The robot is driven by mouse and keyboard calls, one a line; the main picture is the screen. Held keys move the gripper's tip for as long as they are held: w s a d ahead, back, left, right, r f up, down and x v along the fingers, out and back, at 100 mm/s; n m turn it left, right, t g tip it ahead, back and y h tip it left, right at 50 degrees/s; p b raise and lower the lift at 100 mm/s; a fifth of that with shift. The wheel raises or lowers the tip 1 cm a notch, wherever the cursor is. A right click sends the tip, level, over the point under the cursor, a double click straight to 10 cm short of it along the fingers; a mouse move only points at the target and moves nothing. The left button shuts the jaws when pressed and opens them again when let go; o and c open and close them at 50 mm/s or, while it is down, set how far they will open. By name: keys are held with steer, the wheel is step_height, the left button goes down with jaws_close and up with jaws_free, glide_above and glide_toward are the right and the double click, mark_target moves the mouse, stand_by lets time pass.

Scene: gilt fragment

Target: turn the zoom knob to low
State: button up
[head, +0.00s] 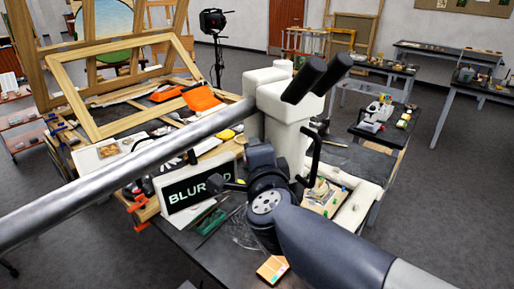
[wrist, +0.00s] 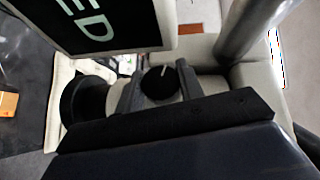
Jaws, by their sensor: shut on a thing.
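The zoom knob (wrist: 158,86) is a round black knob with a white pointer line, which points up and slightly right in the wrist view. My gripper (wrist: 159,80) is shut on it, one finger on each side. The knob sits on the pale microscope body, which shows in the head view (head: 290,140) with two black eyepieces on top. In the head view my dark wrist hides the knob, and my fingertips cannot be made out. No low or high marking is readable.
A sign (head: 190,188) reading "BLUR…D", partly covered, stands left of my wrist; its "ED" end shows in the wrist view (wrist: 105,22). A metal boom (head: 120,172) crosses left of the microscope. A bent black rod (head: 315,150) rises close right of my wrist.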

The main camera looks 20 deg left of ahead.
stand_by(0.4)
steer(key=o, duration=1)
steer(key=v, duration=1.1)
steer(key=shift+w+f, duration=0.1)
